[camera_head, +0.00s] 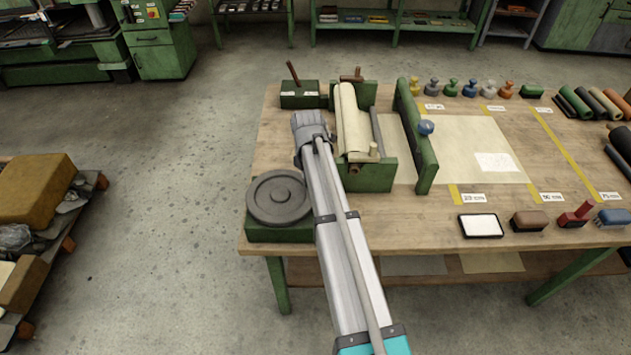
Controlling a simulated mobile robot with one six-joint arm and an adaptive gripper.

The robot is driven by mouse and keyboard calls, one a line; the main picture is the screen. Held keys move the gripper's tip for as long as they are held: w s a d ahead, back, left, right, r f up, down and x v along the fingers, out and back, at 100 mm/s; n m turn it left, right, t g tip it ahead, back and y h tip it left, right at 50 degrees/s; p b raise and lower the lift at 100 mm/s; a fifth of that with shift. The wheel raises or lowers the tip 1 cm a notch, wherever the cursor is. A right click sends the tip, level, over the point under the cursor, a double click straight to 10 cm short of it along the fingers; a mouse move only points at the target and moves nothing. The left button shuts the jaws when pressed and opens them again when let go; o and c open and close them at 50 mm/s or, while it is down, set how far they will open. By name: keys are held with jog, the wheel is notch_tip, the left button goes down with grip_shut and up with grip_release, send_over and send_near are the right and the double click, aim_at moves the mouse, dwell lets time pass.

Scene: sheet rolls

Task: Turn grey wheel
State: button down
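The grey wheel (278,197) lies flat on a green base at the near left corner of the wooden table (410,212). It is a round disc with a raised rim and a small hub. My arm reaches up from the bottom of the picture, just right of the wheel. My gripper (308,122) is at the arm's far end, beyond the wheel and left of the cream roll (352,120). The gripper's fingers are not clearly visible, so I cannot tell whether it is open or shut.
A green box with an upright lever (294,75) stands behind my gripper. Several stamps, rolls and brushes line the table's right part. A pallet (40,230) is at left.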

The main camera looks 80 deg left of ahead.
jog(key=shift+s+a, duration=0.2)
jog(key=shift+a, duration=0.3)
jog(key=shift+s, duration=0.35)
jog(key=c, duration=0.5)
grip_release()
jog(key=shift+c, duration=0.2)
jog(key=shift+w, duration=0.2)
jog(key=shift+r, duration=0.1)
